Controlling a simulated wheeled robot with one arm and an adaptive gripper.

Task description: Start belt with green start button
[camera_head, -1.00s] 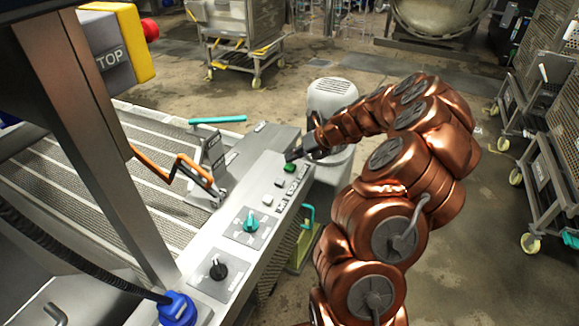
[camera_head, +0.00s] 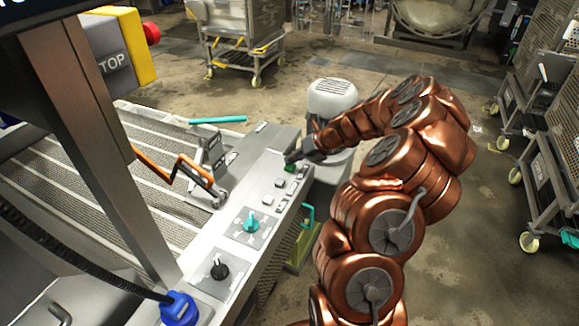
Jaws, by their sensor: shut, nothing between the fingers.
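The green start button (camera_head: 290,169) is on the grey control panel (camera_head: 236,196), at the far end of a row of small buttons. Only part of the green button shows, because my gripper (camera_head: 290,158) is right over it. My gripper is shut and empty, its fingertips at the far edge of the button. I cannot tell whether the tips touch or press it. The belt (camera_head: 160,186) is a ribbed grey surface to the left of the panel.
A teal knob (camera_head: 250,222) and a black knob (camera_head: 219,269) sit nearer on the panel. An orange lever (camera_head: 172,170) and teal handle (camera_head: 218,120) stand left of it. Wheeled carts stand behind.

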